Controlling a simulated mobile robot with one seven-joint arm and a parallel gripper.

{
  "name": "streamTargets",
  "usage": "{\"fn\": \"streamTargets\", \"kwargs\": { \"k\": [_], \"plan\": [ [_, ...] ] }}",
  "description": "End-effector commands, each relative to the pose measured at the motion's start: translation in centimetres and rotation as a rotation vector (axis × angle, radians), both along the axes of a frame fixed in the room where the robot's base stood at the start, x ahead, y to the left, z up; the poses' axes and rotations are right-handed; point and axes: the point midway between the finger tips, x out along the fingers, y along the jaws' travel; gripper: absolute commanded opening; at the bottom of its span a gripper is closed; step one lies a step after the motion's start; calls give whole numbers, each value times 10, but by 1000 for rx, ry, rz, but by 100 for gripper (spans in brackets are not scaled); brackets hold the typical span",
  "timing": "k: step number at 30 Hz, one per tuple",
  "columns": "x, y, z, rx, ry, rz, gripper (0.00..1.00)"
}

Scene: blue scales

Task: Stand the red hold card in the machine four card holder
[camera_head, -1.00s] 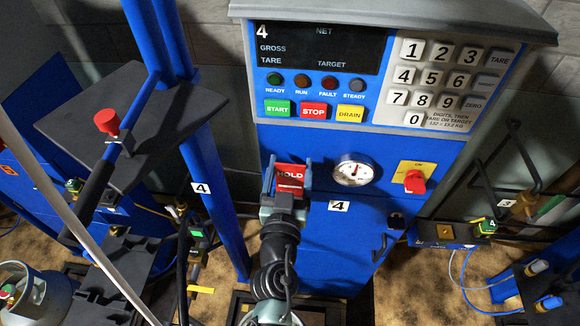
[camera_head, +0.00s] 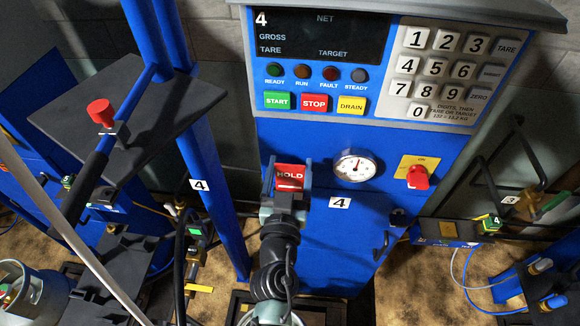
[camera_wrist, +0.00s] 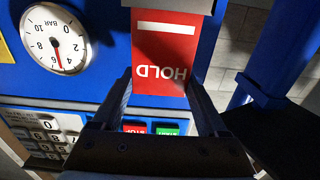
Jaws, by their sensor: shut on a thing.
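The red hold card (camera_head: 290,180) is upright in front of the blue machine four (camera_head: 345,240), its HOLD lettering facing out. My gripper (camera_head: 288,190) is shut on the card, with one finger at each side edge. In the wrist view, which is upside down, the card (camera_wrist: 165,45) shows between the fingertips of my gripper (camera_wrist: 160,85). A grey strip (camera_wrist: 170,4), perhaps the lip of the card holder, crosses the card's lower end at the picture's top. I cannot tell whether the card sits inside it. In the head view the holder is hidden by the card and gripper.
A pressure gauge (camera_head: 355,167) and a red rotary switch (camera_head: 417,177) are to the right of the card. The keypad panel (camera_head: 435,70) and start, stop and drain buttons are above. A blue post (camera_head: 212,190) stands to the left.

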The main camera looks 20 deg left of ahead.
Motion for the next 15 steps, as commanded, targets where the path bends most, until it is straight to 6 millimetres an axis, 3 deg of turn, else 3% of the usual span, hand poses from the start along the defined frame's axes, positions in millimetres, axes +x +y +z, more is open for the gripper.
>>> {"fn": "streamTargets", "kwargs": {
  "k": [15],
  "plan": [
    [0, 0, -11, 1, 0, 0, 14]
  ]
}}
